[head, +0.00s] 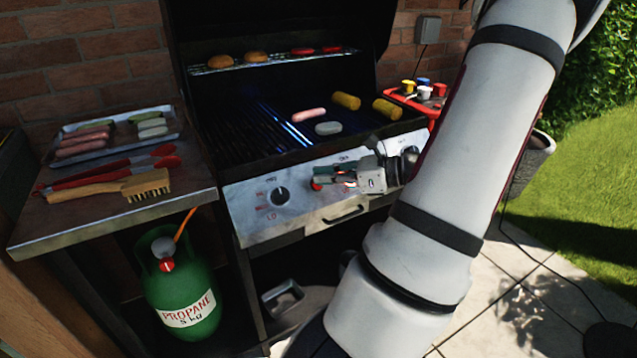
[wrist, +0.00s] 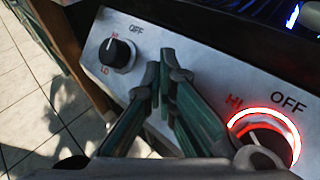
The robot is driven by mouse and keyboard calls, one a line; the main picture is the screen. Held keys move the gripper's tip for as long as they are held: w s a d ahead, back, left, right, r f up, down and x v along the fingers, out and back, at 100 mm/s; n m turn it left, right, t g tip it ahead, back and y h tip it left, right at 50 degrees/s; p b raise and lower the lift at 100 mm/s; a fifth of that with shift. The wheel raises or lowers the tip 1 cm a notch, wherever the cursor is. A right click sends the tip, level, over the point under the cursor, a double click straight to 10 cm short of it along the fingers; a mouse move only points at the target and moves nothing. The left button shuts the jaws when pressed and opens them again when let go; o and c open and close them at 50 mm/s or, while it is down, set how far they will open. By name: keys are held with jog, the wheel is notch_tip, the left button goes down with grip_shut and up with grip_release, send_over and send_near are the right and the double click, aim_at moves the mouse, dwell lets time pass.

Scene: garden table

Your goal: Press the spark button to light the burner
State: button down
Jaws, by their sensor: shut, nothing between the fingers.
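The grill's steel control panel (head: 240,222) faces me. My gripper (head: 319,179) is shut and empty, with its fingertips at the panel, right of a black knob (head: 279,196). In the wrist view the closed fingers (wrist: 160,77) lie between that black knob (wrist: 117,53) and a knob with a glowing red ring (wrist: 290,128). The spark button is not clearly visible; a small red spot shows by the fingertips in the head view, and I cannot tell whether they touch it. A blue glow runs along the grate (head: 284,124).
A side table (head: 110,225) at left holds a food tray (head: 95,151), tongs and a brush (head: 147,184). A green propane bottle (head: 182,290) stands below. Sausages and corn (head: 346,101) lie on the grill. A panel handle (head: 344,215) sits below my gripper.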

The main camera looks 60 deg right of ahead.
jog(key=shift+s+a+r+p, duration=0.35)
jog(key=shift+s+r+p, duration=0.3)
jog(key=shift+p, duration=0.2)
jog(key=shift+s+a+r+p, duration=0.4)
jog(key=shift+s+r+p, duration=0.15)
jog(key=shift+r+p, duration=0.25)
jog(key=shift+s+a+r+p, duration=0.35)
jog(key=shift+s+r+p, duration=0.3)
jog(key=shift+p, duration=0.2)
jog(key=shift+w, duration=0.1)
